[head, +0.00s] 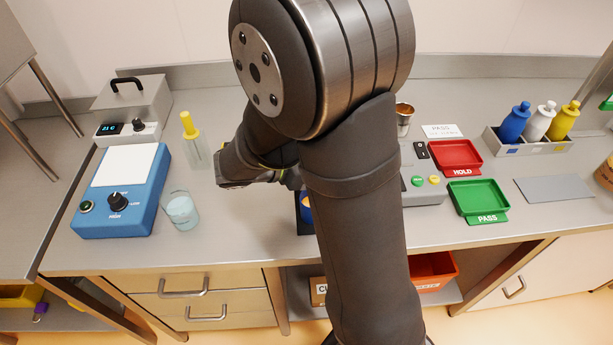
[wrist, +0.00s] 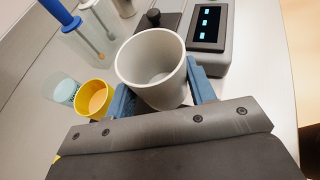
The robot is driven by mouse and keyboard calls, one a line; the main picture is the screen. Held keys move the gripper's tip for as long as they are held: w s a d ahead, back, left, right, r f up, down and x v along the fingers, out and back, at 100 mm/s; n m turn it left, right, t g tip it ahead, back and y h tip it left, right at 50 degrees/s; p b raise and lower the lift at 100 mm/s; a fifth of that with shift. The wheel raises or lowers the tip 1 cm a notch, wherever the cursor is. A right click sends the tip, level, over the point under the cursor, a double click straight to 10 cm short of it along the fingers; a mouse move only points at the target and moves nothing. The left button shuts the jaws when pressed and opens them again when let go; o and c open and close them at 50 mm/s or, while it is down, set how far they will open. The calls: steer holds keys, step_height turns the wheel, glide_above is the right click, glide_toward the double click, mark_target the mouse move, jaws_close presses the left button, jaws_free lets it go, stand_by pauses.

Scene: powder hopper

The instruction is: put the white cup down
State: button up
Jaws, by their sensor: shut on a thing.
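The white cup (wrist: 150,68) is in the wrist view, mouth toward the camera, and looks empty inside. My gripper (wrist: 161,92) is shut on it, with one blue finger on each side of the cup. Whether the cup's base touches the bench is hidden. In the head view my arm covers the cup and the gripper.
A yellow cup (wrist: 95,99) and a glass beaker (wrist: 63,90) stand left of the white cup. A device with a lit display (wrist: 208,28) is close on its right. The head view shows a blue stirrer plate (head: 122,190) and green tray (head: 478,197).

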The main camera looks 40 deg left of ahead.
steer(key=a+f, duration=0.1)
steer(key=s+a+f, duration=0.1)
steer(key=a, duration=0.1)
steer(key=shift+s, duration=0.1)
steer(key=shift+f, duration=2)
steer(key=shift+f, duration=0.2)
steer(key=o, duration=0.7)
steer(key=shift+o, duration=0.2)
steer(key=shift+r, duration=0.2)
steer(key=v, duration=1.2)
